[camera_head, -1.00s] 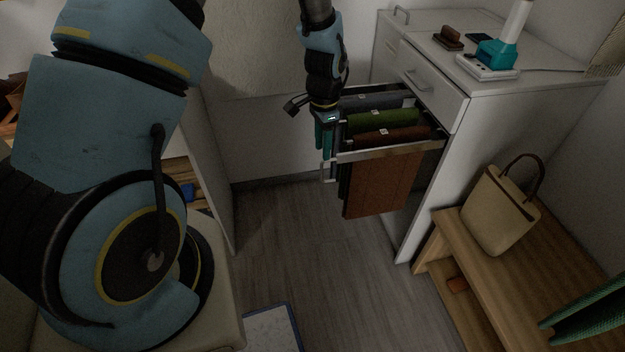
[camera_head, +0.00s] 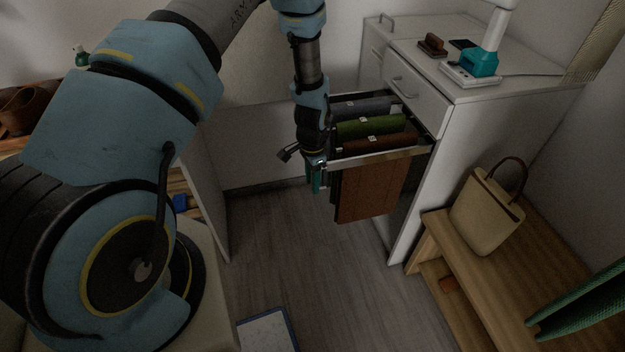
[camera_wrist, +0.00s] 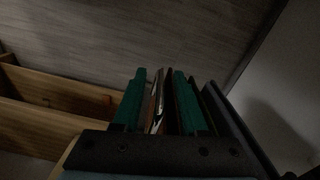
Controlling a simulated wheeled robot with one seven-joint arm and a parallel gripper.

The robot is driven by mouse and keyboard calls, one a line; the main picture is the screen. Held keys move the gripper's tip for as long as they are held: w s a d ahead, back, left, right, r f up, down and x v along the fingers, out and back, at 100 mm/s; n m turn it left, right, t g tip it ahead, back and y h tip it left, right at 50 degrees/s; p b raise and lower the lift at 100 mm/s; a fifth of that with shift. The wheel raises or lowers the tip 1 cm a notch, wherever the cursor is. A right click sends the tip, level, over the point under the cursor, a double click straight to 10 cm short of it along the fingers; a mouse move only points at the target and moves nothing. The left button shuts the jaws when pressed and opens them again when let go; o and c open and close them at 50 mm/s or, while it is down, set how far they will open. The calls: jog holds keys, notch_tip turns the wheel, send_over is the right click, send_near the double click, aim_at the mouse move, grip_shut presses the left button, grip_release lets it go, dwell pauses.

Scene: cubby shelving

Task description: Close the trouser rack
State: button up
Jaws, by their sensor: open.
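The trouser rack (camera_head: 400,157) is pulled out of the white cabinet, below its drawer. Grey, green and brown trousers hang on it, the brown pair (camera_head: 372,190) nearest. My gripper (camera_head: 316,182) points down at the rack's left, outer end. Its teal fingers are apart in the wrist view (camera_wrist: 158,98). A thin shiny metal part (camera_wrist: 157,105), seemingly of the rack's end, shows between them. Whether the fingers touch it I cannot tell. The rack's end is partly hidden behind my gripper in the head view.
The white cabinet (camera_head: 425,180) has a closed drawer (camera_head: 412,92) above the rack. A wooden bench (camera_head: 470,270) with a beige bag (camera_head: 487,215) stands at the right. The floor (camera_head: 300,250) before the rack is clear, apart from a blue-edged board (camera_head: 268,332).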

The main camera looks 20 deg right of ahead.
jog(key=shift+c, duration=0.3)
jog(key=c, duration=0.6)
grip_shut()
jog(key=shift+w, duration=0.1)
